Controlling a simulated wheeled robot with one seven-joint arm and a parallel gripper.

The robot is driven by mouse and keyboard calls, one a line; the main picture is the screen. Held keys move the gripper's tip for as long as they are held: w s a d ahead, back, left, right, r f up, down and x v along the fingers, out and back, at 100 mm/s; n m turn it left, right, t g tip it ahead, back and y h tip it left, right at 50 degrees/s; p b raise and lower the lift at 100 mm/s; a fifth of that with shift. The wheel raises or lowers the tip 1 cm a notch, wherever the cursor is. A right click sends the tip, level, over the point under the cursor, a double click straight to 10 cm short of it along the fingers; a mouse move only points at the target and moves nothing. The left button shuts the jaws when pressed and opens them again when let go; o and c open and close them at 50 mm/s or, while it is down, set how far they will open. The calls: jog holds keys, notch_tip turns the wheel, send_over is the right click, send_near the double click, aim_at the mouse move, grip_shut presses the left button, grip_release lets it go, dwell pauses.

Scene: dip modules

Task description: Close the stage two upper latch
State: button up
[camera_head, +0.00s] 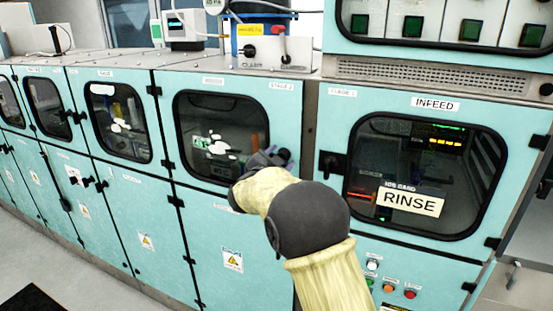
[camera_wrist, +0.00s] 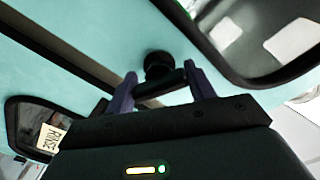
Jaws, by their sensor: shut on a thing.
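The stage two upper door (camera_head: 225,90) is a teal panel with a black-framed window, left of the infeed door in the head view. It looks flush with its frame. Its latch (camera_wrist: 158,66) is a black round knob with a short bar, seen near the middle of the wrist view. My gripper (camera_wrist: 162,88) has its two purple fingers at either side of the bar, shut on the latch. In the head view my gripper (camera_head: 265,160) is at the door's right edge. My arm hides part of the door and latch, so the latch's angle is hard to tell there.
The infeed door (camera_head: 340,110) with its own black latch (camera_head: 330,164) and a RINSE card (camera_head: 411,202) stands close to the right of my arm. Buttons (camera_head: 390,289) sit below it. More teal doors run to the left. Open floor (camera_head: 60,255) lies at lower left.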

jog(key=o, duration=1)
jog(key=shift+a+f, duration=0.15)
jog(key=shift+a, duration=0.15)
jog(key=shift+c, duration=0.2)
jog(key=shift+d, duration=0.1)
jog(key=shift+s, duration=0.1)
jog(key=b+v, duration=0.5)
jog(key=v, duration=1.2)
